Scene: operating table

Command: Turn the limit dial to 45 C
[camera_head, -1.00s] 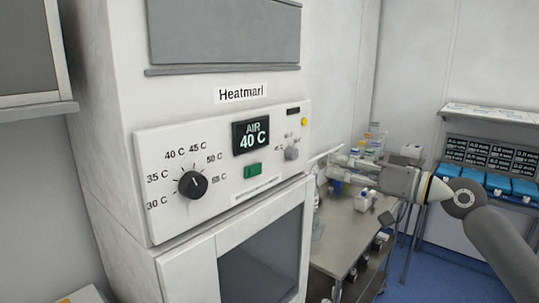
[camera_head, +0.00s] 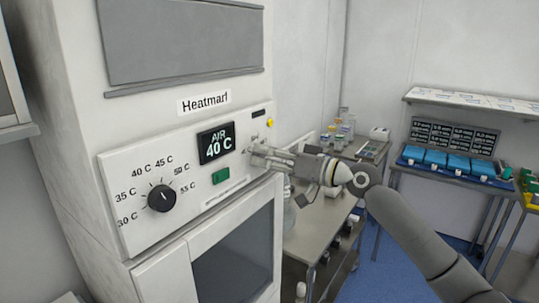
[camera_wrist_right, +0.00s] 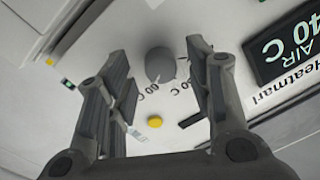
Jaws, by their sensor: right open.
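The heater's control panel (camera_head: 135,216) carries a large black dial (camera_head: 161,198) with marks from 30 C to 55 C, and a display (camera_head: 216,143) reading AIR 40 C. A small grey dial (camera_wrist_right: 160,65) shows in the right wrist view, between my right gripper's spread fingers with a gap on each side. Its scale text is upside down there and partly unreadable. In the head view my right gripper (camera_head: 254,154) covers this small dial at the panel's right end. The gripper is open; contact cannot be told. My left gripper is not in view.
A green switch (camera_head: 220,176) sits below the display, and a yellow button (camera_head: 270,123) above my right gripper. A steel cart (camera_head: 318,228) with bottles stands right of the cabinet. A table with blue bins (camera_head: 435,158) is farther right.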

